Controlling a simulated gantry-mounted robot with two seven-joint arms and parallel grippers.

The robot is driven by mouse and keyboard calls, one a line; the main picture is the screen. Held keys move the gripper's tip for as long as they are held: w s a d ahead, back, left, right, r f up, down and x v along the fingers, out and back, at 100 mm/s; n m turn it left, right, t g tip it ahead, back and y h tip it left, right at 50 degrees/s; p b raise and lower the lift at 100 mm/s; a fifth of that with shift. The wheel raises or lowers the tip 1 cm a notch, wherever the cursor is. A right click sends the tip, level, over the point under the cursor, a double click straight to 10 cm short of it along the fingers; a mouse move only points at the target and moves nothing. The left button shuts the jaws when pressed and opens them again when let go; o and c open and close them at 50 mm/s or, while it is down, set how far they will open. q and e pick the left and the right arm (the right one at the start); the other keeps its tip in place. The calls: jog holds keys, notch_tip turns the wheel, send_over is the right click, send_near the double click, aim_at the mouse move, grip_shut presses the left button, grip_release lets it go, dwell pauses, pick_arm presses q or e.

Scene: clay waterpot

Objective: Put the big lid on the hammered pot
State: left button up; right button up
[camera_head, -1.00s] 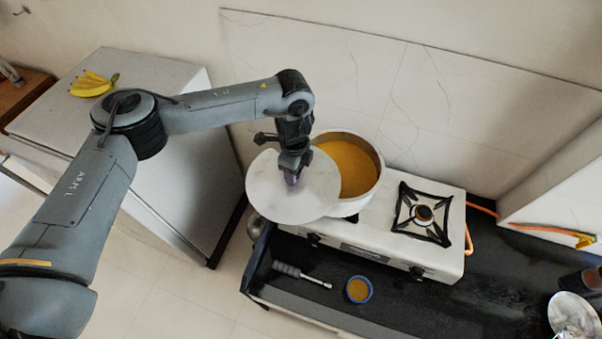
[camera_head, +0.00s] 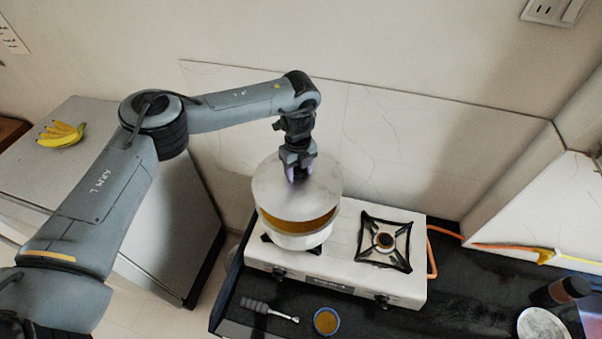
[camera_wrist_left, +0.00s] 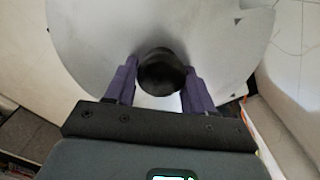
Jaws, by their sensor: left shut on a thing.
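The big lid (camera_head: 318,186) is a round, pale metal disc. My left gripper (camera_head: 299,172) is shut on its dark knob and holds it over the hammered pot (camera_head: 297,240). The lid also fills the upper part of the left wrist view (camera_wrist_left: 90,45), where the dark knob (camera_wrist_left: 162,72) sits between the purple fingers of my left gripper (camera_wrist_left: 160,84). The pot stands on the left burner of the stove with orange content inside. A crescent of that content shows below the lid's front edge, so the lid does not cover the front of the opening. My right gripper is not in view.
The white stove (camera_head: 345,275) has a free right burner (camera_head: 385,241). A small blue-rimmed bowl (camera_head: 326,321) and a grey-handled tool (camera_head: 268,310) lie on the dark counter in front. Bananas (camera_head: 61,135) lie on the cabinet at left. A wall stands behind the stove.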

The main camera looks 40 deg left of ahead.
aim_at(299, 179)
pick_arm(q)
notch_tip(299, 179, down, 4)
jog(key=b, duration=0.3)
jog(key=shift+f+b, duration=0.2)
jog(key=shift+b, duration=0.1)
jog(key=shift+f+b, duration=0.45)
jog(key=shift+f, duration=1.25)
jog(key=shift+f, duration=0.1)
jog(key=shift+f, duration=0.4)
jog(key=shift+f, duration=0.15)
jog(key=shift+f, duration=0.3)
jog(key=o, duration=1.5)
